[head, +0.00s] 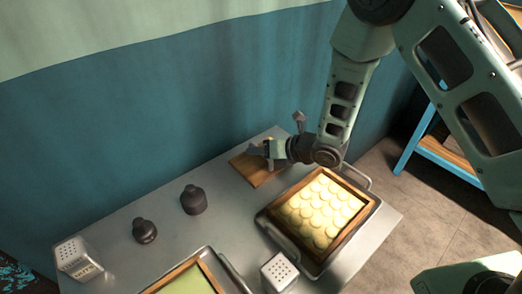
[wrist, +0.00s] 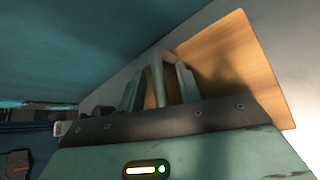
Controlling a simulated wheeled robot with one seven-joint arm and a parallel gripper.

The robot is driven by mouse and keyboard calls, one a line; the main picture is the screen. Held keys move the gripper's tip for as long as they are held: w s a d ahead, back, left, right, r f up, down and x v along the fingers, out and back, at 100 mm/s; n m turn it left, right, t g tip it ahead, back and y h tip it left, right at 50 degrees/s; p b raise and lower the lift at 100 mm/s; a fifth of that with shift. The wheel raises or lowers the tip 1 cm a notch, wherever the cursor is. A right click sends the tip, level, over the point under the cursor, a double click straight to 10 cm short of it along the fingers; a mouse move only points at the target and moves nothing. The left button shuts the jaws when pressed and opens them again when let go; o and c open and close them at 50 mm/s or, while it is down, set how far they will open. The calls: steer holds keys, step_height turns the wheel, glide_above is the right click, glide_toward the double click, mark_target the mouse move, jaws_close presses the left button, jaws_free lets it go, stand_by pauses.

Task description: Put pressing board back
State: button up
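The pressing board (head: 260,173), a flat light-brown wooden piece, lies at the back corner of the metal table. It also shows large in the wrist view (wrist: 238,62). My gripper (head: 262,150) is right over the board, low and close to it. In the wrist view, my gripper's grey fingers (wrist: 158,88) reach toward the board.
A tray (head: 272,220) with a wood-framed block of pale round pieces stands to the right. Another wood-framed tray (head: 183,277) with green content is at the front. Two dark weights (head: 193,199), (head: 145,231) and two perforated metal containers (head: 76,258), (head: 279,272) stand on the table. A wall runs behind.

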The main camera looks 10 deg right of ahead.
steer(key=shift+r, duration=0.1)
steer(key=s+d+r+m+h+b, duration=0.2)
steer(key=s+d+r+m+h, duration=0.2)
steer(key=s+d+r+m, duration=0.6)
steer(key=s+r+m+g+h, duration=0.2)
steer(key=s+m+g, duration=0.1)
steer(key=s+m, duration=0.7)
steer(key=s+a+r+m+g+h, duration=0.1)
steer(key=s+r+m+g+h, duration=0.2)
steer(key=s+m, duration=0.8)
steer(key=shift+a+r+m+g, duration=0.25)
steer(key=shift+m+g, duration=0.05)
steer(key=shift+g, duration=0.3)
steer(key=shift+s, duration=0.1)
